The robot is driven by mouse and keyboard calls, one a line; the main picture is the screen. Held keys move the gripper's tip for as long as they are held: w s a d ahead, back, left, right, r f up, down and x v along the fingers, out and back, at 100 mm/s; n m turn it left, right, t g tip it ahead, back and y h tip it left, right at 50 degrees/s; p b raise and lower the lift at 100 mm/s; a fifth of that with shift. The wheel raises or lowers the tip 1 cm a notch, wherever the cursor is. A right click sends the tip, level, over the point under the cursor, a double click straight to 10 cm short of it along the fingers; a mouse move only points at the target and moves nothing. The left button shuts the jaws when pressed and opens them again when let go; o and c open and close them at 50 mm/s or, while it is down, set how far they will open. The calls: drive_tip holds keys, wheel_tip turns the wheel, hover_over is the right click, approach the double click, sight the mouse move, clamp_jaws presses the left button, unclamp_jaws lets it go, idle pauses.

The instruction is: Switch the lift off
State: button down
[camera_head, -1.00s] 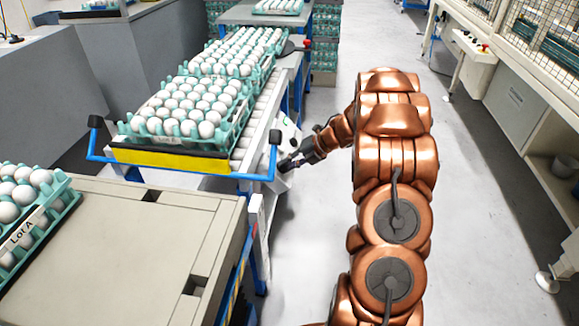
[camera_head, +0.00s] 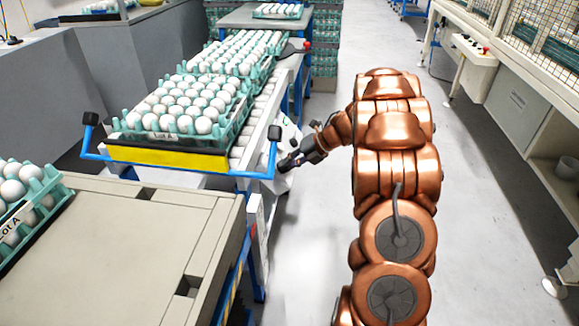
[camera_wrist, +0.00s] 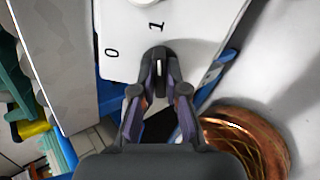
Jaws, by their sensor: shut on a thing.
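The lift's control panel (camera_wrist: 125,22) is a white plate marked "1" and "0" in the wrist view. A dark switch knob (camera_wrist: 159,51) sits on it, below the "1" and to the right of the "0". The knob's visible end points roughly toward the "1". My gripper (camera_wrist: 160,75) is shut on this knob, one finger on each side, hiding its lower part. In the head view my gripper (camera_head: 287,165) is at the right side of the lift (camera_head: 180,158), which has a yellow front band and blue handles. The knob is hidden there.
Trays of eggs (camera_head: 165,135) stand on the lift. A beige surface (camera_head: 110,250) with another egg tray (camera_head: 28,212) is at the front left. The floor (camera_head: 480,230) to the right of my arm is clear, with white machines along the right edge.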

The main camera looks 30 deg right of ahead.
drive_tip(key=shift+f+n+b, duration=0.15)
drive_tip(key=shift+n+b, duration=1.25)
drive_tip(key=shift+b, duration=1.4)
drive_tip(key=shift+f+n+b, duration=0.15)
drive_tip(key=shift+n+b, duration=1.25)
drive_tip(key=shift+b, duration=1.35)
drive_tip(key=shift+a+n+b, duration=0.1)
drive_tip(key=shift+n+b, duration=2.9)
drive_tip(key=shift+b, duration=3.15)
drive_tip(key=shift+r+n+b, duration=0.1)
drive_tip(key=shift+n+b, duration=0.2)
drive_tip(key=shift+b, duration=0.35)
drive_tip(key=shift+r+n, duration=0.1)
drive_tip(key=shift+n, duration=1.1)
drive_tip(key=c, duration=1.1)
unclamp_jaws()
drive_tip(key=shift+p+v, duration=0.85)
drive_tip(key=shift+v, duration=3.8)
